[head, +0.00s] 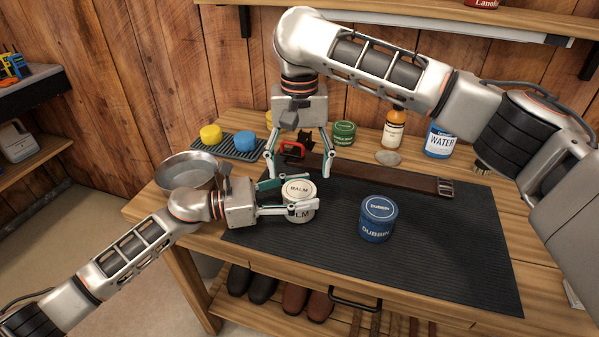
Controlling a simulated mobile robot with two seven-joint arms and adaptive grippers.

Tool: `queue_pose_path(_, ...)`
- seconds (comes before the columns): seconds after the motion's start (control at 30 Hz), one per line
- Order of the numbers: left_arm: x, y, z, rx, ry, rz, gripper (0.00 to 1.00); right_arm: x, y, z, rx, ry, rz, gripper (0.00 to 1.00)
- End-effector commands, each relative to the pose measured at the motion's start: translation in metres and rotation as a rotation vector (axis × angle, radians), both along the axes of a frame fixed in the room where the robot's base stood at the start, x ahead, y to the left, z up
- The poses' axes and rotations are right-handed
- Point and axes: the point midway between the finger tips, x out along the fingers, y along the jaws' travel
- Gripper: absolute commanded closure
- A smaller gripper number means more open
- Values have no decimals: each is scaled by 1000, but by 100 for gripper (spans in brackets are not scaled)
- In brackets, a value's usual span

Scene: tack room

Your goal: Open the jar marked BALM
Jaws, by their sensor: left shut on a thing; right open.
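The jar marked BALM (301,214) is white, with its name on the lid and again on its side. It stands upright on the dark ribbed mat (440,272), and its lid is on. My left gripper (296,198) is shut around the jar from the left, and one finger covers part of its front. My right gripper (299,172) points down with open fingers, above and behind the jar, near the back edge of the mat. It holds nothing that I can see. A blue jar marked DUBBIN (377,222) stands on the mat to the right.
A metal bowl (188,170) stands left of the mat. A brown strap (390,179) lies along the mat's back. Behind are a green tin (343,133), a bottle (393,130) and a WATER container (439,141). The mat's right front is clear.

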Motion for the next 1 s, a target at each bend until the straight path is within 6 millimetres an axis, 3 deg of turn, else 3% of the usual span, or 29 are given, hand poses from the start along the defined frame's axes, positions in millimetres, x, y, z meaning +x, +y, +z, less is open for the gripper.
queue_pose_path(0.13,0,0,0,0,0,0,100,0,0,-1,0,1,0,32)
queue_pose_path(0.17,0,0,0,0,0,0,48,0,0,-1,0,1,0,32)
queue_pose_path(0.23,0,0,0,0,0,0,31,0,0,-1,0,1,0,32)
queue_pose_path(0.67,-1,5,0,0,0,1,31,0,0,-1,0,1,1,32)
queue_pose_path(1.0,-14,65,-1,3,2,2,31,0,0,-1,0,1,1,32)
